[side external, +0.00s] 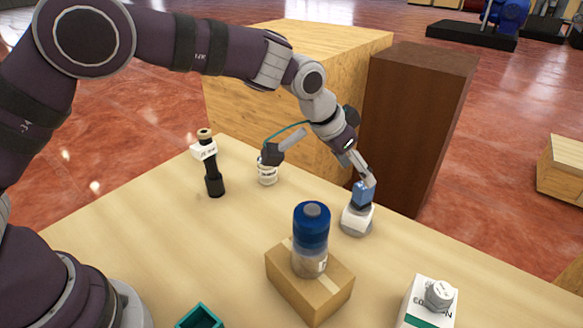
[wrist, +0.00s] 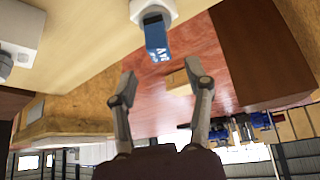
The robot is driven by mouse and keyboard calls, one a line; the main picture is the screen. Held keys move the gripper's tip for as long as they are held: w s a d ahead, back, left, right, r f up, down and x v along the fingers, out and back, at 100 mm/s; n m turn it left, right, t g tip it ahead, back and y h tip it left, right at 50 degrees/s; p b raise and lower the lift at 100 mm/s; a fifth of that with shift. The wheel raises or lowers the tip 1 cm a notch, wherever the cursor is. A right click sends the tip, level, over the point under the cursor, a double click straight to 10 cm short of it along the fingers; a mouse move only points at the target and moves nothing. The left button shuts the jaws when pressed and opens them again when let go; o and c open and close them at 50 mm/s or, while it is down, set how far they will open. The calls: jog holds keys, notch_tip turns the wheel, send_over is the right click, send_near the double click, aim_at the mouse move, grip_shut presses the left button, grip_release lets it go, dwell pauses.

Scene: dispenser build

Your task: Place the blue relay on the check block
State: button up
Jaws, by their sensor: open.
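The blue relay (side external: 362,195) stands upright on a small white block with a grey round base (side external: 357,219), near the table's far right edge. It looks like the check block, though I cannot read a label on it. In the wrist view the relay (wrist: 157,42) shows white lettering and touches the white block (wrist: 153,10). My gripper (side external: 369,180) is just above the relay's top in the side view. In the wrist view my gripper (wrist: 162,82) is open and empty, its two fingers apart, with the relay beyond the fingertips and not between them.
A cardboard box (side external: 308,282) carries a blue-topped bottle (side external: 311,227). A black stand (side external: 213,175), a grey tool on a coiled holder (side external: 270,165), a white box (side external: 430,306) and a teal bin (side external: 200,317) are around. A dark brown block (side external: 412,120) rises behind the relay.

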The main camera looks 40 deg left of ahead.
jog(key=s+a+r+n+y, duration=0.1)
jog(key=s+a+r+n, duration=0.1)
jog(key=s+a+r, duration=0.8)
jog(key=s+a+n, duration=0.1)
jog(key=s+a, duration=0.2)
jog(key=s, duration=0.3)
jog(key=s+a+f+n+y, duration=0.1)
jog(key=s+a, duration=0.1)
jog(key=s, duration=0.5)
jog(key=shift+a+f+n+y, duration=0.2)
jog(key=shift+a+n+y, duration=0.1)
jog(key=shift+a, duration=0.1)
